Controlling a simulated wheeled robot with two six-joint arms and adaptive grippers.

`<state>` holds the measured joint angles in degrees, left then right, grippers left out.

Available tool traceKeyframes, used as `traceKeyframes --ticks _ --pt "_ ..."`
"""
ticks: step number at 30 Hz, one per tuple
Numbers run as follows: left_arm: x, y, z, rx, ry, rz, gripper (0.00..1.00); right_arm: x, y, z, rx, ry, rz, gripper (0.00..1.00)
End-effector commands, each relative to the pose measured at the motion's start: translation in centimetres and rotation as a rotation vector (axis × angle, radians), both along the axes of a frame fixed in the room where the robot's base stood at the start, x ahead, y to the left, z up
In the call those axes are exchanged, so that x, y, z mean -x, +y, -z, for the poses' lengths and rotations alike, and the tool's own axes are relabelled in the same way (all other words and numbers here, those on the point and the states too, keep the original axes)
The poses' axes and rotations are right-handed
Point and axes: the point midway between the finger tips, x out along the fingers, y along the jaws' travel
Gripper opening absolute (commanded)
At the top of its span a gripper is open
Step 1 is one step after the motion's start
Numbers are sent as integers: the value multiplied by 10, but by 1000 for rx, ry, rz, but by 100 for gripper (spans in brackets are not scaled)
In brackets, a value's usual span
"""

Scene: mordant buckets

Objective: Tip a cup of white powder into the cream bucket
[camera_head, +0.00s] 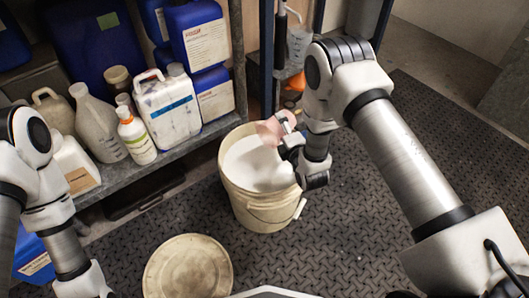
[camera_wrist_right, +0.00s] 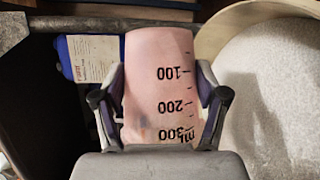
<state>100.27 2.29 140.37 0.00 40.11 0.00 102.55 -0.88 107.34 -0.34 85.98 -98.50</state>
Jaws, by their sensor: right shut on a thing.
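The cream bucket (camera_head: 262,207) stands open on the dark floor mat, with white material (camera_head: 248,165) inside. It also shows at the right of the wrist view (camera_wrist_right: 213,40), its white contents (camera_wrist_right: 275,95) filling that side. My right gripper (camera_head: 284,128) is shut on a pink, translucent measuring cup (camera_head: 269,132). The cup appears tilted near the bucket's far right rim. In the right wrist view the cup (camera_wrist_right: 160,80) sits between both fingers, its printed scale upside down. I cannot see inside the cup. My left arm is at the left edge; its gripper is out of view.
A round cream lid (camera_head: 188,268) lies on the mat in front of the bucket. A metal shelf (camera_head: 165,160) at the left holds several bottles and blue canisters (camera_head: 198,35). A shelf post (camera_head: 267,60) rises behind the bucket. The mat is clear at the right.

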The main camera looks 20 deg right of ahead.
Motion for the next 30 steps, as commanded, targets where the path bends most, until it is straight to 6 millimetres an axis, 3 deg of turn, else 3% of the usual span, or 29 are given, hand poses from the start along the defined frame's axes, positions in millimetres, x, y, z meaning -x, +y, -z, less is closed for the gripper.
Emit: traceKeyframes --ticks 30 --pt "0 0 1 0 0 0 40 3 6 -7 118 -71 0 38"
